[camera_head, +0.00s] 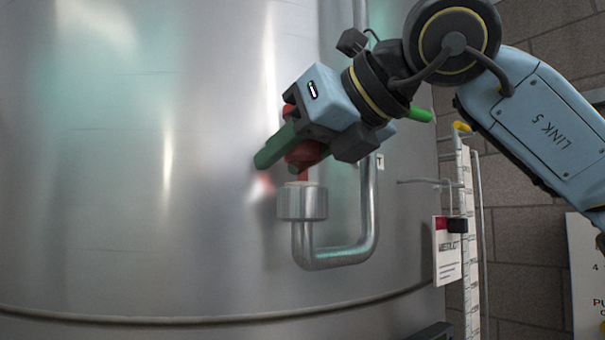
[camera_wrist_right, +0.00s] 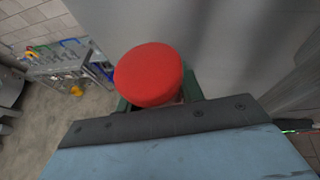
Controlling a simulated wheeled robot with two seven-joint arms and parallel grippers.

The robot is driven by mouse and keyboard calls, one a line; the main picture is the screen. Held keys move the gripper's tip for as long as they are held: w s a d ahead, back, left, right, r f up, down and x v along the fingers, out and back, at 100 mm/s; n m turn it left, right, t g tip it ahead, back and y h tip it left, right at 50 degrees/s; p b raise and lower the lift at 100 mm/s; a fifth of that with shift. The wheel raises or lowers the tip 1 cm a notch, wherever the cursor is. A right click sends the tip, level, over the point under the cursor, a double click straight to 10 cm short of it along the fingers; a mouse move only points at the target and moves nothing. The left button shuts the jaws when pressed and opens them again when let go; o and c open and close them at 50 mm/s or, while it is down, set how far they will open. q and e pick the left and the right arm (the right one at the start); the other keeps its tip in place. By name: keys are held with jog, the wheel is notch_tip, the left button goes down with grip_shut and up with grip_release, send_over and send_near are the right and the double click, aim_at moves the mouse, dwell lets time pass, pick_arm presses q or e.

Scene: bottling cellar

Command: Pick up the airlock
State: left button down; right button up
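The airlock (camera_head: 304,157) is red and stands upright, its narrow stem going down into the metal cup (camera_head: 302,204) at the end of a bent pipe on the tank. Its round red cap (camera_wrist_right: 149,76) fills the middle of the right wrist view. My right gripper (camera_head: 283,147) has its green fingers around the airlock, one passing in front of it. In the right wrist view a green finger shows on each side of the cap. The cap and the near finger hide the contact, so whether the fingers press on it cannot be told. My left gripper is not in view.
A large steel tank (camera_head: 130,170) fills the left and middle, close behind the gripper. The pipe (camera_head: 371,215) bends up beside the cup. A white scale (camera_head: 467,230) and a hanging sign (camera_head: 447,252) stand at right. A tool rack (camera_wrist_right: 68,62) is farther off.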

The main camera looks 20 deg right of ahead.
jog(key=shift+c, duration=1.4)
jog(key=shift+r, duration=0.2)
